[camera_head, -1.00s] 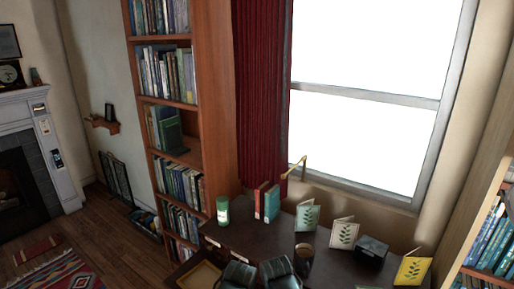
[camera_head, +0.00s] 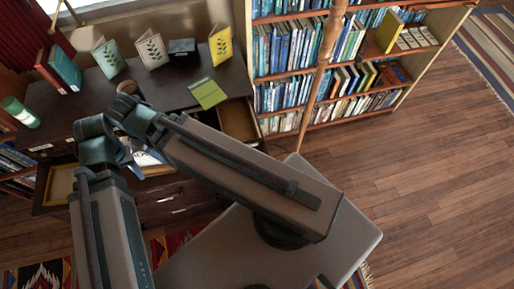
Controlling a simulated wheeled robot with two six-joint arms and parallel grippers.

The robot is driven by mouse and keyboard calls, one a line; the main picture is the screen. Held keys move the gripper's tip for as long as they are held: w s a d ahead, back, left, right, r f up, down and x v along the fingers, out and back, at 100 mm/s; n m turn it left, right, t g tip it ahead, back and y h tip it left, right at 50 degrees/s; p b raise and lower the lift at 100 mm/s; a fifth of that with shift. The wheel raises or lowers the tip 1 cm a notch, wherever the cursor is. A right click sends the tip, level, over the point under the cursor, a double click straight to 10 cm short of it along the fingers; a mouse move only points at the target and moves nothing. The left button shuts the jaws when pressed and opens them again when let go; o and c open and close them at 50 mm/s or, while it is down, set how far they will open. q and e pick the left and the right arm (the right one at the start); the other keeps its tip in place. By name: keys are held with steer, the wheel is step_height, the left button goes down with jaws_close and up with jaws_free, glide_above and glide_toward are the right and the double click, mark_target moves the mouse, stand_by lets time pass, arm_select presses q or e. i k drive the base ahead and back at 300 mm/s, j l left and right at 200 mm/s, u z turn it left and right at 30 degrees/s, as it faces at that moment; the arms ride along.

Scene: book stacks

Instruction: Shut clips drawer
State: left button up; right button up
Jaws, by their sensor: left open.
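A desk (camera_head: 55,105) stands at the upper left with drawers on its front. A light-wood drawer (camera_head: 62,186) at the left stands open, and another drawer (camera_head: 240,118) at the right end is also pulled out. I cannot tell which is the clips drawer. My grey and teal arm links cover the middle of the desk front. My left gripper (camera_head: 128,152) is open near this front, mostly hidden by the links; its fingers are hard to make out. It appears empty. I cannot make out my right gripper.
On the desk are a green candle jar (camera_head: 20,112), red and teal books (camera_head: 63,68), leaf-print cards (camera_head: 152,50), a dark box (camera_head: 182,50) and a green notepad (camera_head: 208,93). A bookcase (camera_head: 268,102) stands behind at right. Wooden floor (camera_head: 430,170) at right is clear.

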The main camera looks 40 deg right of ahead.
mark_target(237, 120)
steer(key=z, duration=1.35)
